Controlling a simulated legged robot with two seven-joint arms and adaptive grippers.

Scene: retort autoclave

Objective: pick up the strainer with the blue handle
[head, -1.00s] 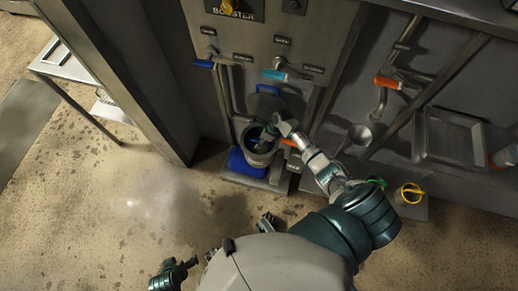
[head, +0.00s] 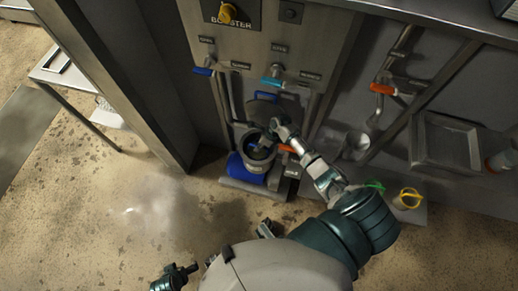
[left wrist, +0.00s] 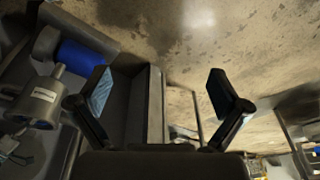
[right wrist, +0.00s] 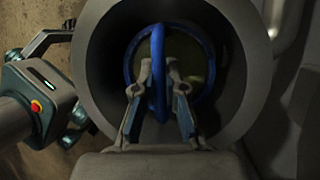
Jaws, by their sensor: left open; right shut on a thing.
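The strainer's blue handle (right wrist: 157,70) shows in the right wrist view as a tall loop, seen nearly edge-on. Behind it is a blue ring (right wrist: 205,100) inside a round grey housing (right wrist: 250,70). My right gripper (right wrist: 158,92) is shut on the blue handle, within the housing's mouth. In the head view my right gripper (head: 268,138) reaches into the same housing (head: 257,163) and hides much of its opening. The strainer's lower part is hidden. My left gripper (left wrist: 160,92) is open and empty, apart from the housing.
A steel panel with a blue-handled valve (head: 203,72) and a teal-handled valve (head: 272,82) is behind the housing. An orange-handled valve (head: 382,89) is to the right. A yellow-rimmed cup (head: 408,199) stands near my right arm.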

